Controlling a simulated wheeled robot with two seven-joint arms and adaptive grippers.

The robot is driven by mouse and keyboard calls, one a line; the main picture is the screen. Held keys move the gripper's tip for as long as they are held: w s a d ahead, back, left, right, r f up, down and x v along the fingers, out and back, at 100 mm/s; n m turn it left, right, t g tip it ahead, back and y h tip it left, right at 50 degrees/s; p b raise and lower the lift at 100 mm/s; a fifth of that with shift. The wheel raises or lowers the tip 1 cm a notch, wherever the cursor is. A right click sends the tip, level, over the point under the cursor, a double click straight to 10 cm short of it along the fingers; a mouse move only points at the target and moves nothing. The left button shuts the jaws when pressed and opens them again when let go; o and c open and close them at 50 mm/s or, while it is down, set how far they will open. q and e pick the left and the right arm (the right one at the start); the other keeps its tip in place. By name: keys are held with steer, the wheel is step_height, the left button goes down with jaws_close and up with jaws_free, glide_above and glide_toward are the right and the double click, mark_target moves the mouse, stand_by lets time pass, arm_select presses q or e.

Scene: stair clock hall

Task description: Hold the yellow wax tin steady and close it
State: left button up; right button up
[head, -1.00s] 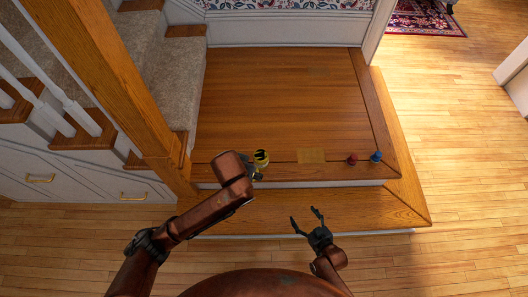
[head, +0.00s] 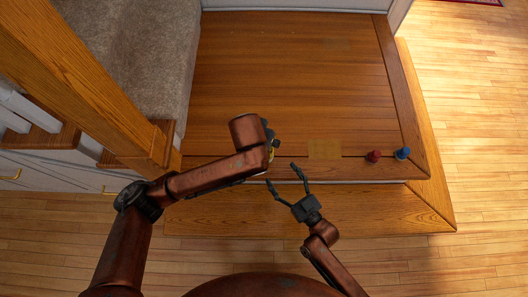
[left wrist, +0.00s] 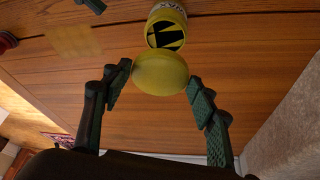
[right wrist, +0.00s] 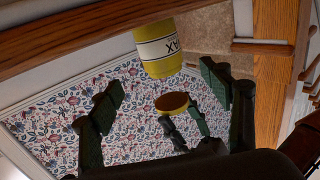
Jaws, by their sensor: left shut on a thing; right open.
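The yellow wax tin (right wrist: 160,50), with a white WAX label, stands on the wooden landing, shown upside down in the right wrist view. In the left wrist view the tin (left wrist: 168,14) shows a black-and-yellow open top. In the head view it is mostly hidden behind my left arm. My left gripper (left wrist: 160,74) is shut on a round yellow lid (left wrist: 160,75), held above the tin with a gap; the lid also shows in the right wrist view (right wrist: 172,102). My right gripper (head: 282,174) is open and empty, its fingers pointing toward the tin without touching it.
A flat tan square (head: 324,149) lies right of the tin. A red piece (head: 374,155) and a blue piece (head: 402,153) stand farther right near the landing's front edge. A wooden post (head: 150,145) and carpeted stairs are at left. The landing's middle is clear.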

mark_target(270, 159)
arm_select(q)
steer(key=shift+s+r, duration=0.25)
steer(key=shift+s, duration=0.05)
arm_select(e)
steer(key=shift+w+a+r, duration=0.25)
arm_select(q)
steer(key=shift+s+r, duration=0.3)
arm_select(e)
steer(key=shift+w+a+r, duration=0.3)
steer(key=shift+w+a, duration=0.45)
steer(key=shift+w, duration=0.15)
arm_select(q)
steer(key=shift+w+f, duration=0.45)
steer(key=shift+f, duration=0.05)
arm_select(e)
steer(key=x, duration=0.5)
steer(key=f+x, duration=0.1)
steer(key=x, duration=0.1)
steer(key=shift+w, duration=0.3)
steer(key=shift+w+a, duration=0.3)
steer(key=shift+w, duration=0.15)
arm_select(q)
steer(key=shift+s+r, duration=0.1)
steer(key=shift+s, duration=0.1)
arm_select(e)
steer(key=shift+r, duration=0.1)
steer(key=shift+c, duration=0.6)
